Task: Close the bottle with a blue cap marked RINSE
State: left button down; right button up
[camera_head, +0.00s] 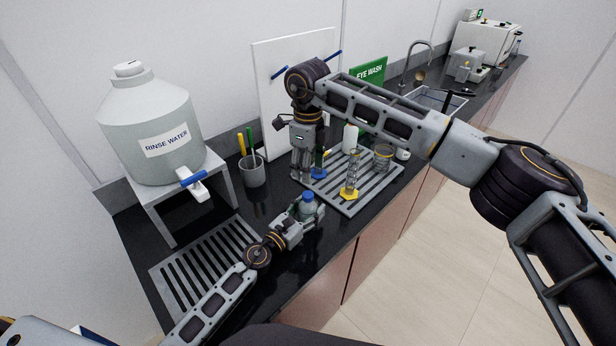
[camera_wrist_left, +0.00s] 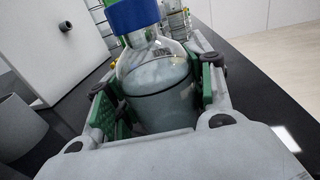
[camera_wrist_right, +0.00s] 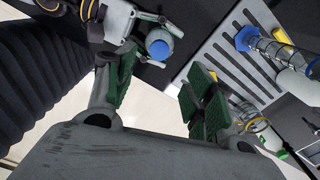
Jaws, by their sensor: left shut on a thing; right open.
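The bottle (camera_head: 309,212) is clear with pale liquid and has a blue cap (camera_head: 308,196) at its mouth. My left gripper (camera_head: 304,217) is shut around its body and holds it upright near the counter's front edge. In the left wrist view the bottle (camera_wrist_left: 160,88) sits between the green pads, with the blue cap (camera_wrist_left: 133,15) at the top. Part of its label shows. My right gripper (camera_head: 302,172) is open and empty, behind the bottle. In the right wrist view the blue cap (camera_wrist_right: 159,46) is beyond the open fingers. How tight the cap is cannot be told.
A drying rack (camera_head: 388,186) holds glass cylinders and a white bottle behind and right of the bottle. A grey cup (camera_head: 253,174) with markers stands left. A RINSE WATER carboy (camera_head: 145,115) sits on a grey stand (camera_head: 222,178). A slotted mat (camera_head: 160,278) lies in front of it.

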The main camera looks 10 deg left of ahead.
jog(key=shift+r, duration=1.2)
pick_arm(q)
jog(key=c, duration=0.5)
grip_release()
jog(key=shift+s, duration=0.15)
jog(key=shift+v, duration=5.9)
jog(key=shift+a, duration=0.1)
pick_arm(e)
jog(key=shift+f, duration=0.1)
